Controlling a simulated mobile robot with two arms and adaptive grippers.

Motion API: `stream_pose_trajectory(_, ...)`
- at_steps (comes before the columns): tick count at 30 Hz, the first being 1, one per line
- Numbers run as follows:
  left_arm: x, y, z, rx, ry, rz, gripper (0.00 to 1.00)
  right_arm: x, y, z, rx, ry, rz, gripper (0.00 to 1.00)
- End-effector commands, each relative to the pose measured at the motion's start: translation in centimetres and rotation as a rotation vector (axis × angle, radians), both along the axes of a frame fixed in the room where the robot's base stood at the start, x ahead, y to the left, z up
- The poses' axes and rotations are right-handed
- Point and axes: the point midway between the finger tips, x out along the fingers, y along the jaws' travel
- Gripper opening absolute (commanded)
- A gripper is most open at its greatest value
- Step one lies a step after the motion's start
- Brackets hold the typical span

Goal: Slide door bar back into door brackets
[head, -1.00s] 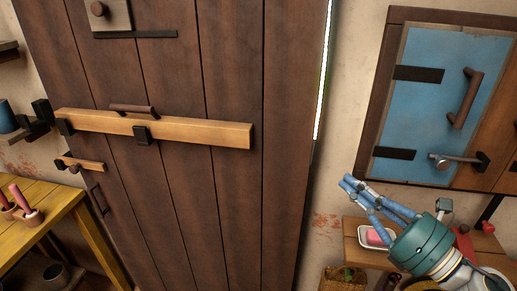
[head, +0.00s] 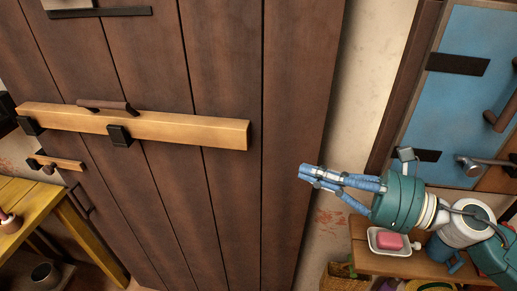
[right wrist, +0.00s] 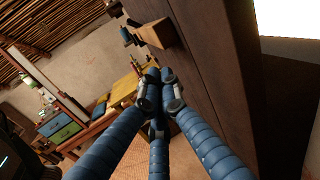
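The door bar (head: 190,130) is a long, light wooden beam with a dark handle (head: 108,106) on top. It lies across the brown plank door (head: 232,70). Two black brackets hold it, one near its left end (head: 30,125) and one further right (head: 119,135). Its right end sticks out free. My right gripper (head: 306,173) is to the right of the bar and a little lower, apart from it. Its blue fingers are drawn together with nothing between them. In the right wrist view the bar (right wrist: 156,33) shows beyond the fingertips (right wrist: 159,80). My left gripper is not in view.
A smaller wooden latch (head: 58,164) sits below the bar. A blue cabinet door (head: 465,110) hangs at the right, above a wooden shelf (head: 425,266) with a soap dish (head: 390,250). A yellow table (head: 30,207) stands at lower left. The space before the door is clear.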

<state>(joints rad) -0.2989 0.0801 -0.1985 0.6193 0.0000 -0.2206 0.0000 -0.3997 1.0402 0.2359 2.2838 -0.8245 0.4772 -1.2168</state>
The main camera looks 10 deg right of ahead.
Motion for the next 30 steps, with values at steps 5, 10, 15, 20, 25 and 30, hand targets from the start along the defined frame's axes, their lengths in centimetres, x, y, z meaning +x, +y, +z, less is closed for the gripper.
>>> stream_pose_trajectory(5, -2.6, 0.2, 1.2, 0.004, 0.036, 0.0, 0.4, 1.4, 1.8, 0.5, 0.001, -0.003, 0.0, 0.0)
stream_pose_trajectory(10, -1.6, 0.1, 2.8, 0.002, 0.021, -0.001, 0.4, 2.7, 3.5, 0.7, 0.002, -0.004, -0.002, 0.0)
stream_pose_trajectory(15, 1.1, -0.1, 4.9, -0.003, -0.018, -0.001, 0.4, 4.1, 5.5, 0.9, 0.004, -0.003, -0.003, 0.0)
stream_pose_trajectory(20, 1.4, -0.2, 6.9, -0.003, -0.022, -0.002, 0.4, 5.5, 7.4, 0.9, 0.004, -0.002, -0.003, 0.0)
stream_pose_trajectory(25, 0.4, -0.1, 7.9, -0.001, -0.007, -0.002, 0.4, 6.5, 8.9, 0.5, 0.004, 0.0, -0.003, 0.0)
stream_pose_trajectory(30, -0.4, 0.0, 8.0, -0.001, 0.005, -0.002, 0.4, 6.8, 9.4, 0.1, 0.001, -0.001, -0.002, 0.0)
